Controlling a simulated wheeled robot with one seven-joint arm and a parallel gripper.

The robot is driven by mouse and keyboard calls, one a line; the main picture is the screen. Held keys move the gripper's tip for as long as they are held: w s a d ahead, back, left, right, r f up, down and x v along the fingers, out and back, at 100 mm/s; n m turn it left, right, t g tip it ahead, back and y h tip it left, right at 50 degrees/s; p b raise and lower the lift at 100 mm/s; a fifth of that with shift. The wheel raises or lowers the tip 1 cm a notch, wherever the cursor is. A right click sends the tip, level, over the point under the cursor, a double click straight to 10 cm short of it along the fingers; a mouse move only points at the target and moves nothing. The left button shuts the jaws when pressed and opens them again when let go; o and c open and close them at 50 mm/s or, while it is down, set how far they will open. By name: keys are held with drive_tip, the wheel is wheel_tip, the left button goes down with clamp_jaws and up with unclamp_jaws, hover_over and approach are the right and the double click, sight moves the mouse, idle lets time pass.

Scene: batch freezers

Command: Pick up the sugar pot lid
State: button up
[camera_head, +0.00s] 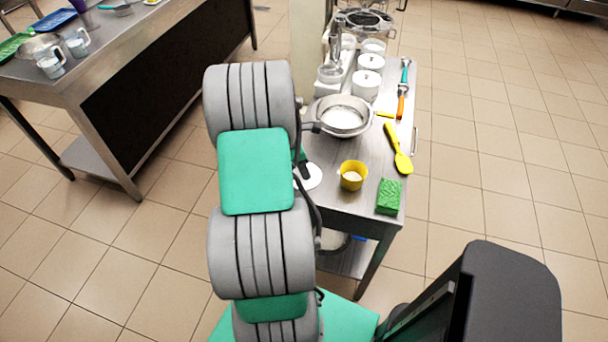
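Two white lidded pots stand on the steel side table, and each lid has a small dark knob. One lid is on the farther pot (371,61), the other on the nearer pot (367,78). I cannot tell which is the sugar pot lid. A flat white round piece (314,178) lies near the table's left front edge, partly hidden by my grey and green arm, with something dark over it. My arm rises left of the table. I cannot make out my gripper or its fingers.
On the table (334,199) are a metal bowl (342,117), yellow cup (349,184), green sponge-like block (389,197), yellow spoon (398,151) and an orange-and-teal tool (403,87). Another steel table (100,75) stands left. A large dark shape (510,290) fills the lower right. Tiled floor is clear right.

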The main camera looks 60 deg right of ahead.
clamp_jaws()
drive_tip(key=shift+r, duration=0.1)
idle(0.3)
